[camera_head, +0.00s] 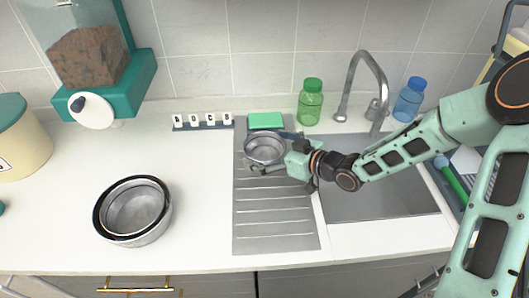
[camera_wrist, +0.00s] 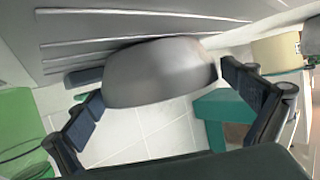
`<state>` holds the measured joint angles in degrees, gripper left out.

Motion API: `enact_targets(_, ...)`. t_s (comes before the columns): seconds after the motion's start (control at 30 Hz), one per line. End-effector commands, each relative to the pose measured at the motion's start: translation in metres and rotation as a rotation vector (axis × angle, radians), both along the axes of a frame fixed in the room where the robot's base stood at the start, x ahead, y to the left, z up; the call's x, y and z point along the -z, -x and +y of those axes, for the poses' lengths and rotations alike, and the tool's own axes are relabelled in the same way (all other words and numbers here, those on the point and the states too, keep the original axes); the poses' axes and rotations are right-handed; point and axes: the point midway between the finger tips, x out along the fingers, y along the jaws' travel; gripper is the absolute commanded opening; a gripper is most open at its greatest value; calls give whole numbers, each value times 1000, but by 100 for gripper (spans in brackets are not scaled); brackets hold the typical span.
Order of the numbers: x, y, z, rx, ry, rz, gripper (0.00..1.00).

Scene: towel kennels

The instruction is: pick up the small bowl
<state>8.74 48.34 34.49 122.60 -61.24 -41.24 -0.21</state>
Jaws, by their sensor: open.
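The small bowl (camera_head: 264,146) is a round grey metal bowl on the ribbed metal drainboard left of the sink. It fills the upper middle of the wrist view (camera_wrist: 155,75), with its rounded side showing. My gripper (camera_head: 268,153) reaches in from the right, low over the drainboard. Its fingers are spread, one on the far side of the bowl and one on the near side. In the wrist view, the gripper (camera_wrist: 160,85) has one finger at each side of the bowl. The right fingertip looks very close to the bowl; whether either finger touches it I cannot tell.
A green sponge (camera_head: 266,120) lies just behind the bowl. A green bottle (camera_head: 310,101), a tap (camera_head: 368,80) and a blue bottle (camera_head: 409,99) stand behind the sink. Nested larger bowls (camera_head: 154,233) stand on the left counter. Letter blocks (camera_head: 202,122) line the back. Counter between is clear.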

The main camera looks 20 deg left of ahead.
Motion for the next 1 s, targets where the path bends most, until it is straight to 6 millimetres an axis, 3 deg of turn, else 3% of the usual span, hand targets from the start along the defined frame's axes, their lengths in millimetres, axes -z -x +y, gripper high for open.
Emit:
enact_targets(0.27, 1, -1, 3, 0, 1, 0, 99)
enact_targets(0.6, 1, -1, 2, 0, 1, 0, 62)
enact_targets(1.0, -7, -1, 2, 1, -1, -2, 62)
